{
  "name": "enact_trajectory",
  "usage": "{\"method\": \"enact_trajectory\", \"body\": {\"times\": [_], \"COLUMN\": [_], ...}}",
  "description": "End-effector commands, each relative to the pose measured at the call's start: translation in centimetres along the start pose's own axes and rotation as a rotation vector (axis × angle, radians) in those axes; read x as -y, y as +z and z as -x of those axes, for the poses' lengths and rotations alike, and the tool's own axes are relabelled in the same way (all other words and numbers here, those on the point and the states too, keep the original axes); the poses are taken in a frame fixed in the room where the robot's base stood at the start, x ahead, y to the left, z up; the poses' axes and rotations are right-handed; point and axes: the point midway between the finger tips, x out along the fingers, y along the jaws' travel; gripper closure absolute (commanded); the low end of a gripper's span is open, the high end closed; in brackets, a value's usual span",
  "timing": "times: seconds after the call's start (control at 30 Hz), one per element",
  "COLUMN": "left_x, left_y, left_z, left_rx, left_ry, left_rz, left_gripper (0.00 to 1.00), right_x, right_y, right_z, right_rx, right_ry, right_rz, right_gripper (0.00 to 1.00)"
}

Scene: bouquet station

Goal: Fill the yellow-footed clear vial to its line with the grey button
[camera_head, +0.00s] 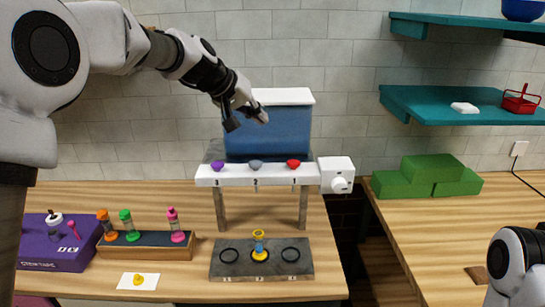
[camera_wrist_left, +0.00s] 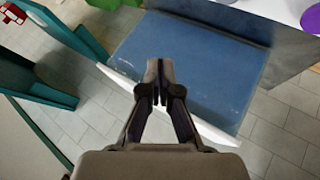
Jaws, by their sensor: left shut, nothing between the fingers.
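The yellow-footed clear vial (camera_head: 259,245) stands upright at the middle ring of the dark tray (camera_head: 226,272), below the dispenser; its line and any liquid are too small to tell. The grey button (camera_head: 255,164) is the middle one on the white dispenser bar (camera_head: 206,180), between the purple button (camera_head: 217,166) and the red button (camera_head: 293,164). My left gripper (camera_head: 246,119) is shut and empty, in front of the blue tank (camera_head: 285,133), above and apart from the grey button. In the left wrist view its fingertips (camera_wrist_left: 157,82) lie over the tank. My right gripper is out of view.
A rack (camera_head: 150,252) with orange, green and pink vials stands left, beside a purple box (camera_head: 60,252). A yellow piece (camera_head: 138,280) lies on a white card. A white dial box (camera_head: 337,175) adjoins the dispenser bar. Green blocks (camera_head: 430,178) and teal shelves (camera_head: 460,107) are right.

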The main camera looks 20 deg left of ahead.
Motion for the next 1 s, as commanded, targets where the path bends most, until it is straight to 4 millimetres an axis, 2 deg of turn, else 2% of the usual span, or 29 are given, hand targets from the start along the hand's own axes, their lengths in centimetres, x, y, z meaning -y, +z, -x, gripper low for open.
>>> {"method": "enact_trajectory", "body": {"times": [0.37, 0.8, 1.0], "left_x": [0.4, 3.6, 4.5], "left_y": [0.4, 3.6, 4.5], "left_z": [-0.6, -4.9, -6.1], "left_rx": [0.000, 0.001, 0.000], "left_ry": [0.000, 0.000, 0.000], "left_rz": [0.001, 0.001, 0.001], "left_gripper": [1.00, 1.00, 1.00], "right_x": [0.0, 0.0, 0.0], "right_y": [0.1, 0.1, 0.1], "right_z": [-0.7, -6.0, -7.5], "right_rx": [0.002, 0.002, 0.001], "right_ry": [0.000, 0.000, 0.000], "right_rz": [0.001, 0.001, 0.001], "right_gripper": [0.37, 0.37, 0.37]}}
